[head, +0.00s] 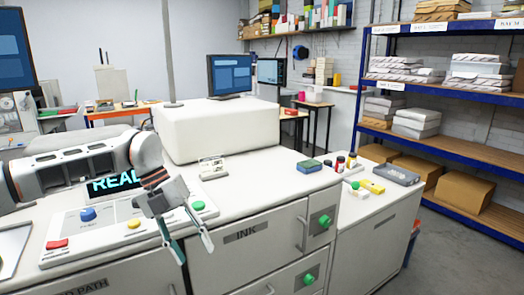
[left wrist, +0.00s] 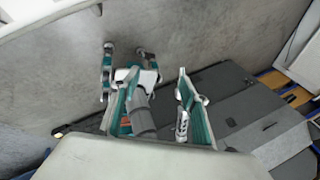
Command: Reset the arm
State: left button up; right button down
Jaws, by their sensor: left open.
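My left arm comes in from the left in the head view, over the white machine with its control panel (head: 120,232). My left gripper (head: 195,252) hangs downward in front of the panel's right end, its two fingers spread apart with nothing between them. In the left wrist view, teal and grey gripper parts (left wrist: 160,110) show above a pale edge, with grey floor behind them. My right gripper is not in either view.
The panel has a blue knob (head: 88,214), a red button (head: 57,244) and a green button (head: 197,205). Small bottles (head: 345,161) and a yellow item (head: 372,186) lie on the right-hand top. A blue shelf rack (head: 455,90) stands at right; floor before it is clear.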

pick_arm(q)
jog(key=s+d+f+n+t+h, duration=0.1)
jog(key=s+d+n+h, duration=0.15)
jog(key=d+h, duration=0.45)
jog(key=s+d+n+t+h, duration=0.1)
jog(key=s+d+h, duration=0.25)
jog(key=d, duration=0.65)
jog(key=s+d+f+n+h, duration=0.1)
jog(key=s+d+h, duration=0.35)
jog(key=d, duration=0.45)
jog(key=w+a+f+n+t+y, duration=0.2)
jog(key=a+f+n+t+y, duration=0.3)
jog(key=a+f+n+t, duration=0.4)
jog(key=w+a+f+n+t+y, duration=0.3)
jog(key=a+f+n+t+y, duration=0.3)
jog(key=n, duration=0.5)
jog(key=s+a+f+n+g+y, duration=0.2)
jog(key=s+a+f+n+y, duration=0.1)
jog(key=s+a+f, duration=0.5)
jog(key=s+a+f+n+g+y, duration=0.2)
jog(key=s+a+f, duration=0.6)
jog(key=f, duration=0.6)
jog(key=shift+s+a+n+y, duration=0.15)
jog(key=shift+s+n+y, duration=0.6)
jog(key=shift+y, duration=0.05)
